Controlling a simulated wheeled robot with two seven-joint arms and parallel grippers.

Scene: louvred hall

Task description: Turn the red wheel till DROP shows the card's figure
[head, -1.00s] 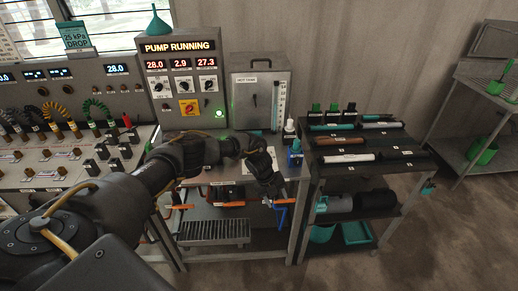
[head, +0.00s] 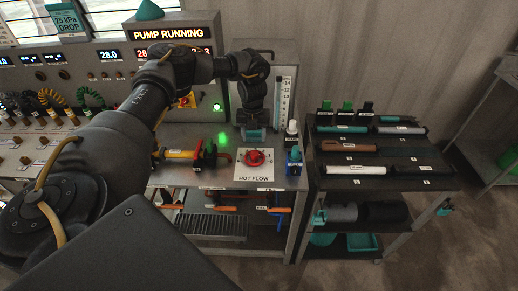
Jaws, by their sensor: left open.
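The red wheel (head: 256,158) sits on a white plate marked HOT FLOW on the metal bench. My left gripper (head: 255,137) is open and empty, pointing down just behind the wheel in the picture and apart from it as far as I can tell. The card (head: 69,23) at upper left reads 25 kPa DROP. The readout panel (head: 173,34) shows PUMP RUNNING; my left arm hides most of its red figures, so I cannot read DROP now. My right gripper is not in view.
A blue-topped bottle (head: 294,160) and a white one (head: 291,133) stand right of the wheel. A red-and-black valve on a yellow pipe (head: 203,155) lies to its left. The tank (head: 285,75) with a scale stands behind. A rack of tools (head: 436,178) is at right.

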